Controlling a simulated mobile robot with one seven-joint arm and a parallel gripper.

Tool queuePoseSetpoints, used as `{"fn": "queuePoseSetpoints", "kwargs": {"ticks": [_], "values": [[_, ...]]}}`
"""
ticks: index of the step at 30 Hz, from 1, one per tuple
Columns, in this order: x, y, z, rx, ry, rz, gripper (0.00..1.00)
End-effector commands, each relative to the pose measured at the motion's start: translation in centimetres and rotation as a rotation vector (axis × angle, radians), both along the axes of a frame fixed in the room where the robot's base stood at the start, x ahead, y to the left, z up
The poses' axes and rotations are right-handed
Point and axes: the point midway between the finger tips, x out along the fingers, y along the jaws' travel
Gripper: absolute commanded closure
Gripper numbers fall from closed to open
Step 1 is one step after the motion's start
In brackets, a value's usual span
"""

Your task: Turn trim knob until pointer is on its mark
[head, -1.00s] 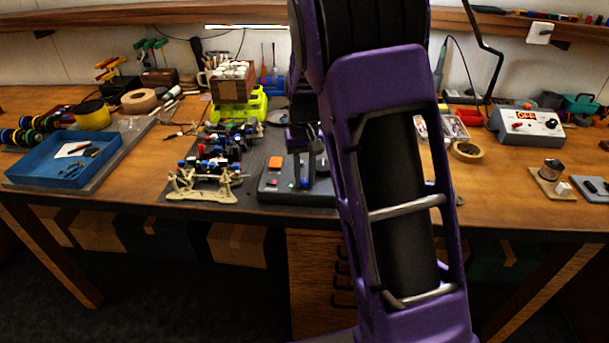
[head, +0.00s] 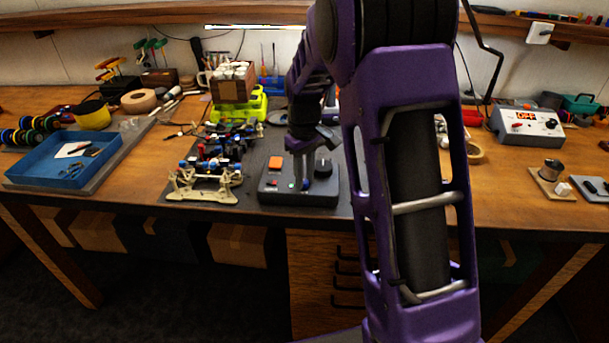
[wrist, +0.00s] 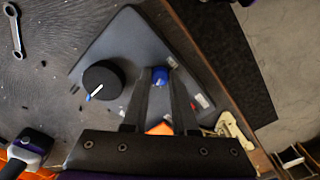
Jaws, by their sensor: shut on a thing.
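The grey control box (head: 335,194) lies on the dark mat; its tilted top also shows in the wrist view (wrist: 135,45). A small blue knob (wrist: 160,76) sits on it. My gripper (wrist: 163,82) is shut on this blue knob, one finger on each side. In the head view my gripper (head: 299,178) points down over the box. A large black knob (wrist: 101,80) with a white pointer line stands beside the fingers, apart from them. The blue knob's pointer and its mark are too small or hidden to make out. An orange button (wrist: 160,128) shows between the fingers.
A wrench (wrist: 14,30) lies on the mat. A blue tray (head: 110,160) is at the bench's left. The bench edge runs just in front of the box.

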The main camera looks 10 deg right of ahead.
Motion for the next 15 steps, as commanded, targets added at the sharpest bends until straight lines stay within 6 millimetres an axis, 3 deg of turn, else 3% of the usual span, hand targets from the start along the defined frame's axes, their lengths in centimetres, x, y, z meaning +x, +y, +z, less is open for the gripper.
{"fn": "queuePoseSetpoints", "kwargs": {"ticks": [15], "values": [[0.08, -0.02, 0.09, -0.001, -0.003, 0.192, 1.0]]}}
